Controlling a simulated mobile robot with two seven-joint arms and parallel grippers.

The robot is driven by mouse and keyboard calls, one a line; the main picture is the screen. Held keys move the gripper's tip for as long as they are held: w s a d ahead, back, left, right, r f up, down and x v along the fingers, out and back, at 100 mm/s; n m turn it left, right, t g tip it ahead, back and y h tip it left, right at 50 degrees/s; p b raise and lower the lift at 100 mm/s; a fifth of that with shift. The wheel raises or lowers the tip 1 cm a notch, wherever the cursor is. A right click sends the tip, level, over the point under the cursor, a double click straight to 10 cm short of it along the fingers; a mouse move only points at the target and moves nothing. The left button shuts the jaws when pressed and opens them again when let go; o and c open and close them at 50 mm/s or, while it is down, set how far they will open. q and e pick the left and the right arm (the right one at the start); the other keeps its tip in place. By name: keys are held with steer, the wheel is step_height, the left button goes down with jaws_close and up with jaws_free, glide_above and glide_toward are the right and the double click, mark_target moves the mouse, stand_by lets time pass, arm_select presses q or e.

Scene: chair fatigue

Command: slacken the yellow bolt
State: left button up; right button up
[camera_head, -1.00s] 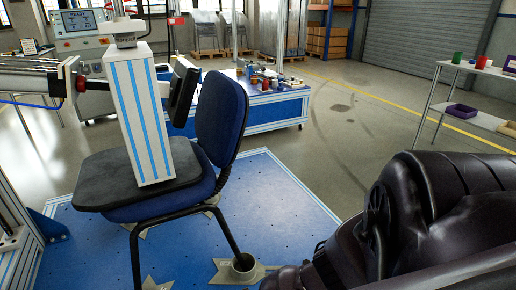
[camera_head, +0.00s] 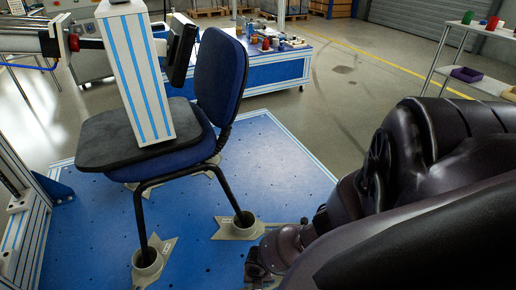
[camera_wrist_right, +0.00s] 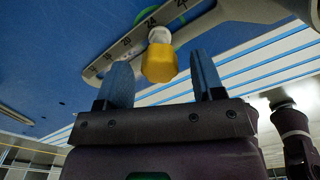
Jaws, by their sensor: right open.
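The yellow bolt (camera_wrist_right: 159,63) shows in the right wrist view, with a pale collar behind its head. It sits at a grey slotted bracket with number markings (camera_wrist_right: 130,45) against the blue plate. My right gripper (camera_wrist_right: 160,58) is open, with one blue finger on each side of the bolt head. Gaps show between the head and both fingers, and the fingers are not closed on it. In the head view my right gripper (camera_head: 258,275) is partly visible low in the picture, near the chair's foot clamps. The bolt cannot be made out there. My left gripper is not in view.
A blue chair (camera_head: 219,80) stands on the blue test plate (camera_head: 285,165), its legs in grey foot clamps (camera_head: 235,228). A white and blue striped press column (camera_head: 138,80) rests on the seat. A blue workbench (camera_head: 270,70) stands behind, and a shelf (camera_head: 470,83) at right.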

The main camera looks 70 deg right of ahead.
steer(key=shift+m, duration=0.4)
steer(key=m, duration=0.4)
steer(key=m, duration=0.4)
steer(key=shift+p, duration=0.4)
steer(key=shift+c, duration=0.4)
